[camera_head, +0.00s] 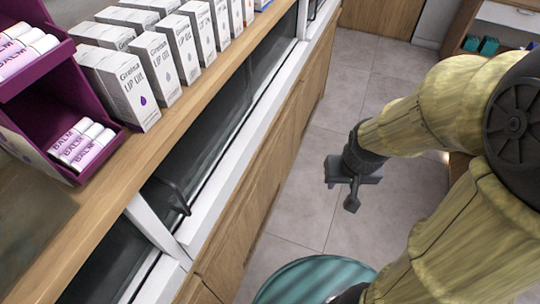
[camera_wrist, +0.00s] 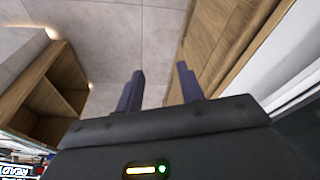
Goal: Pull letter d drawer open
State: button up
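My gripper (camera_head: 350,192) hangs over the grey tiled floor, to the right of the counter and apart from it. In the wrist view its two dark fingers (camera_wrist: 160,82) stand apart with nothing between them. The counter front has dark glass panels (camera_head: 222,122) in white frames, with wooden panels (camera_head: 262,178) below. A dark handle (camera_head: 177,196) sticks out from the glass front at the lower left. No letter d can be read on any front, so I cannot tell which one is the named drawer.
White lip oil boxes (camera_head: 130,92) and a purple balm stand (camera_head: 42,100) stand on the wooden countertop (camera_head: 150,150). Open wooden shelving (camera_wrist: 50,90) shows at left in the wrist view. A teal round surface (camera_head: 312,280) is below my arm. Floor between is clear.

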jog(key=shift+s, duration=0.1)
jog(key=w+d+f+m+t+y+b, duration=0.15)
jog(key=w+f+t+b, duration=0.5)
jog(key=w+f, duration=0.8)
jog(key=a+f+m+t+y+b, duration=0.3)
jog(key=a+f+m+y+b, duration=0.3)
jog(key=f+y, duration=0.4)
jog(key=m+y+b, duration=0.1)
jog(key=y+b, duration=0.1)
jog(key=shift+a+f+b, duration=0.25)
jog(key=shift+f+b, duration=0.1)
jog(key=shift+b, duration=0.05)
jog(key=shift+s, duration=0.1)
